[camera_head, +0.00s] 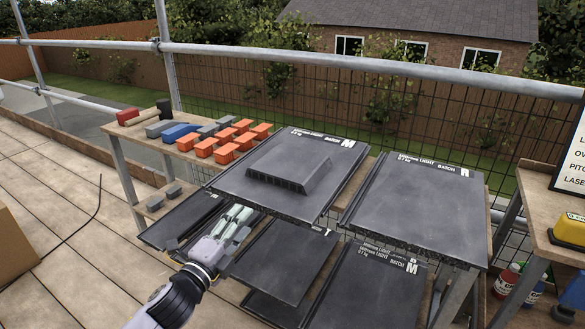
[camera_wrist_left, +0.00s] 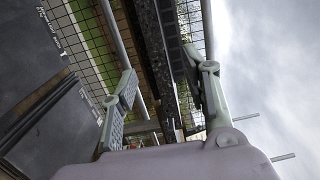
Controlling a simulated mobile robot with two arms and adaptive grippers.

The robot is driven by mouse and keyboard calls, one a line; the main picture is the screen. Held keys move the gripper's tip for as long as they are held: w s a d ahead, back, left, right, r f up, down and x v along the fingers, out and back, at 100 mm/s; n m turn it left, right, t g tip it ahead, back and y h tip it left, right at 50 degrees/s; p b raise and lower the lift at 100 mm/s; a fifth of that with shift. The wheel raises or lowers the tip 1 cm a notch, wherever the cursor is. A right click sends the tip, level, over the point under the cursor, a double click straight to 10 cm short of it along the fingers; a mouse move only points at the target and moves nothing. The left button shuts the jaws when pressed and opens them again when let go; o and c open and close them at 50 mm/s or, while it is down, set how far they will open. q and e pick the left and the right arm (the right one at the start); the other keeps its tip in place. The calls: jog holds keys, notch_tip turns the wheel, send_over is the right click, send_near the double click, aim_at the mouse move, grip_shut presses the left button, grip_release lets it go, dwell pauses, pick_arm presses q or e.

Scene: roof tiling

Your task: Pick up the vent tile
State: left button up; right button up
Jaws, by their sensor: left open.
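The vent tile (camera_head: 316,203) is a dark grey tile with a raised, slotted hood (camera_head: 276,182) in its middle and a white "M" label at its far edge. It lies at the back of the bench in the head view. My left gripper (camera_head: 240,213) is open beside the tile's near left edge, over the lower tiles. In the left wrist view the fingers (camera_wrist_left: 165,88) stand apart. A dark, rough-edged slab (camera_wrist_left: 150,60) shows between them, lengthwise. I cannot tell whether it is the vent tile or whether a finger touches it. My right gripper is not in view.
Other dark tiles (camera_head: 285,260) lie in front, one (camera_head: 370,290) at lower right. Orange blocks (camera_head: 225,152) and a blue block (camera_head: 181,132) stand at the back left. A second table (camera_head: 545,195) is at right.

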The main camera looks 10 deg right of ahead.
aim_at(264, 197)
pick_arm(q)
jog(key=x, duration=0.4)
jog(key=shift+w+d+b, duration=0.15)
jog(key=shift+w+b, duration=0.15)
jog(key=x, duration=0.2)
jog(key=b+x, duration=0.1)
jog(key=x, duration=0.2)
jog(key=shift+d+f, duration=0.1)
jog(key=shift+f, duration=0.1)
jog(key=shift+w+d, duration=0.2)
jog(key=shift+w, duration=0.1)
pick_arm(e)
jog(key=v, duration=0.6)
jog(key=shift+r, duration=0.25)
pick_arm(q)
jog(key=shift+c, duration=0.5)
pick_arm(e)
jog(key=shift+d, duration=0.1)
pick_arm(q)
grip_shut()
jog(key=shift+r, duration=0.25)
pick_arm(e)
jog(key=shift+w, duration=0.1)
